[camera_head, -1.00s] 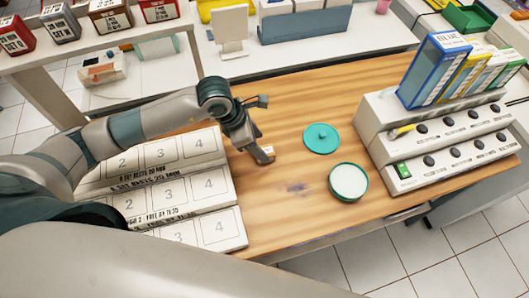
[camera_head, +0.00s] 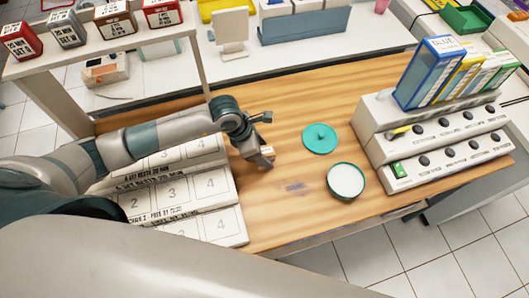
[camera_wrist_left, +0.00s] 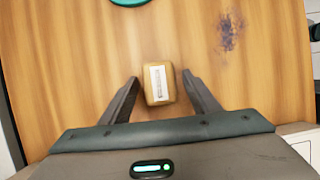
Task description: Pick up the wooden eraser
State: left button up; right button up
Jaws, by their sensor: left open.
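The wooden eraser (camera_wrist_left: 158,84) is a small tan block with a pale label on top. In the left wrist view it lies on the wooden table between the tips of my open left gripper (camera_wrist_left: 160,88), with a gap at each side. In the head view the left gripper (camera_head: 258,160) points down at the table, and the eraser (camera_head: 268,151) shows at its fingertips. My right gripper is in neither view.
A teal lid (camera_head: 320,138) and an open teal-rimmed jar (camera_head: 346,181) stand to the right. A white stepped rack (camera_head: 210,184) with numbered slots is on the left. A white control unit (camera_head: 385,140) holding upright boxes is at the right. A dark smudge (camera_head: 294,187) marks the table.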

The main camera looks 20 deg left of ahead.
aim_at(271, 150)
pick_arm(q)
jog(key=c, duration=1.1)
jog(key=shift+c, duration=0.2)
jog(key=shift+r+b, duration=0.65)
jog(key=shift+r, duration=0.25)
jog(key=shift+d+r+b, duration=0.25)
jog(key=shift+r+b, duration=0.1)
jog(key=shift+r, duration=0.3)
jog(key=shift+d+r+b, duration=0.2)
jog(key=shift+r+b, duration=0.15)
jog(key=shift+r, duration=0.25)
jog(key=d+r+b, duration=0.4)
jog(key=d+r, duration=0.2)
jog(key=d, duration=0.4)
jog(key=shift+s+d+r, duration=0.2)
jog(key=shift+d+r, duration=0.2)
jog(key=shift+o, duration=0.5)
jog(key=shift+a, duration=0.1)
